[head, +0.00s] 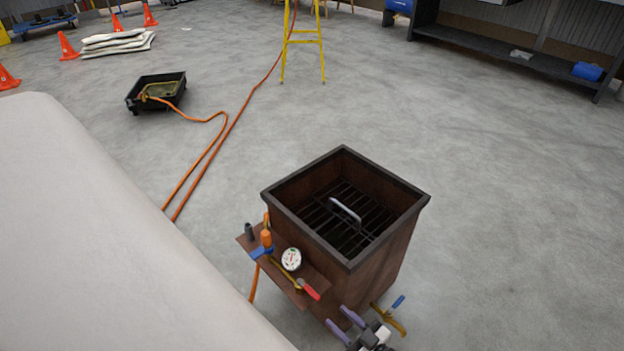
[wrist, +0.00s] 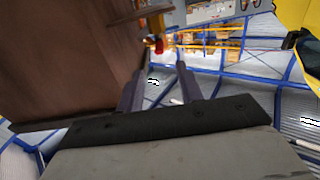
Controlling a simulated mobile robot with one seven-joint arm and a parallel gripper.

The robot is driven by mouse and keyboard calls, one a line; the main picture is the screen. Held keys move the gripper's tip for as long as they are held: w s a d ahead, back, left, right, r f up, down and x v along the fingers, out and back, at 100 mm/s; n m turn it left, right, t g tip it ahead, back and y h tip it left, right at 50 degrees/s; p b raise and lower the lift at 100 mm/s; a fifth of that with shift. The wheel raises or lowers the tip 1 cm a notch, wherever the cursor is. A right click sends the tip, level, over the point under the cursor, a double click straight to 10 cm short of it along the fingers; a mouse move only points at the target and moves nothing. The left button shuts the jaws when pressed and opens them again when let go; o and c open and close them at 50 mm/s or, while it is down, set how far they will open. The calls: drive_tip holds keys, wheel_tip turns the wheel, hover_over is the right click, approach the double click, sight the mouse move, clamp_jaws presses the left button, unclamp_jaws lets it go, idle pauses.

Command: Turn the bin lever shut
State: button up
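The dark brown square bin (head: 395,262) stands open-topped on the floor, with a grate and a grey handle inside. A brass valve with a blue lever (head: 398,302) sits low at its right side. A red lever (head: 308,289) is on the brass pipe of the small panel at its front left. My gripper (head: 334,315), with two purple fingers, is low at the bin's front, between these two levers. In the wrist view its fingers (wrist: 160,68) are apart with nothing between them. The bin wall (wrist: 60,55) fills the left there. A brass piece with a red end (wrist: 158,44) shows beyond the fingertips.
The panel also carries a white dial gauge (head: 291,259) and an orange-handled part (head: 266,238) with blue. An orange hose (head: 215,150) runs over the floor to a black tray (head: 136,101). A yellow ladder (head: 303,42) stands behind.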

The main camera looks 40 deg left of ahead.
drive_tip(key=a, duration=1)
drive_tip(key=shift+w+a, duration=0.2)
drive_tip(key=shift+w, duration=0.2)
clamp_jaws()
